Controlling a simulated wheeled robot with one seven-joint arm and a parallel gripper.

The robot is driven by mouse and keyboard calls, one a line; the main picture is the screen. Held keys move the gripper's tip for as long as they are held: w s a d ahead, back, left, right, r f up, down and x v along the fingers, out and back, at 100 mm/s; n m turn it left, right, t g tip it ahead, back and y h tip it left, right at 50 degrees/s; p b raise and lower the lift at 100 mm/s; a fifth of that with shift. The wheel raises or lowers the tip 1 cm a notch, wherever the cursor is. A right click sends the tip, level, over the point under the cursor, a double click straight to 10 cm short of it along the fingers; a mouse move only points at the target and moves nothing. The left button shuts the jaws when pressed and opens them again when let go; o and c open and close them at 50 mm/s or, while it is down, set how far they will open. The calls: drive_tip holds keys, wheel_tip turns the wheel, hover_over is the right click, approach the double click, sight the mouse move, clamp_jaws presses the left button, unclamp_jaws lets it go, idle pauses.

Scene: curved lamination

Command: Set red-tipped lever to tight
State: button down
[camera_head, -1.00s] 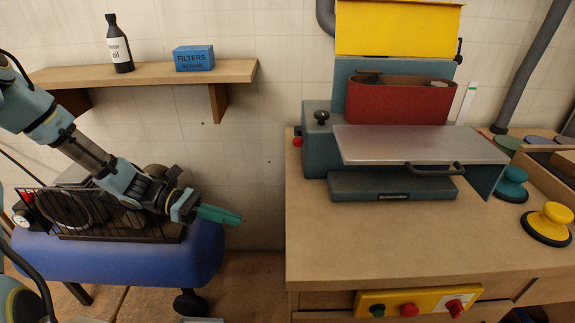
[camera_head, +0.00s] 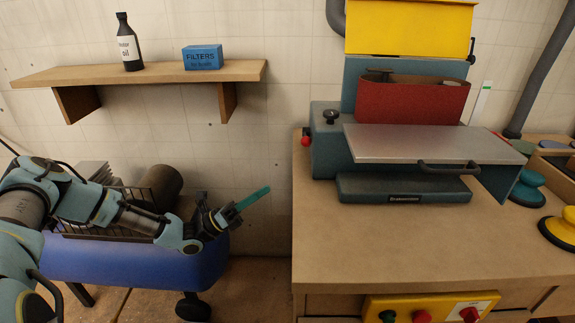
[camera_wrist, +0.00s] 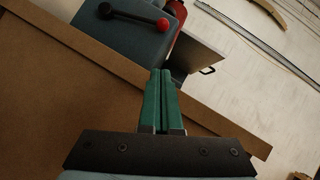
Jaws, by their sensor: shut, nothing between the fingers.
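The red-tipped lever (camera_wrist: 135,17) lies across the end of the sander's grey-blue housing in the wrist view, with a black end at left and a red ball at right. In the head view a red ball (camera_head: 306,141), apparently its tip, shows at the housing's left side; the rest of the lever is hidden. The belt sander (camera_head: 330,150) has a red belt and stands on the bench. My gripper (camera_head: 255,197) is left of the bench, apart from the lever, pointing up and right. Its green fingers (camera_wrist: 161,75) are closed together and empty.
The wooden bench (camera_head: 400,245) has clear room in front of the sander. A metal table (camera_head: 435,143) juts from the sander. A shelf (camera_head: 150,73) with a bottle (camera_head: 129,45) and filter box (camera_head: 202,58) hangs above my arm. A blue compressor tank (camera_head: 130,262) stands below it.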

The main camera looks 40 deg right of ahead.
drive_tip(key=p+x, duration=0.3)
drive_tip(key=x, duration=0.7)
drive_tip(key=shift+r, duration=0.35)
drive_tip(key=shift+w+d+r+p, duration=0.15)
drive_tip(key=shift+d+r+p, duration=0.1)
drive_tip(key=shift+r, duration=0.25)
drive_tip(key=shift+w+d+r+p, duration=0.15)
drive_tip(key=shift+d+r, duration=0.1)
drive_tip(key=shift+r, duration=0.3)
drive_tip(key=shift+w+d+r, duration=0.15)
drive_tip(key=shift+d+r, duration=0.1)
drive_tip(key=shift+r, duration=0.15)
drive_tip(key=shift+r, duration=0.1)
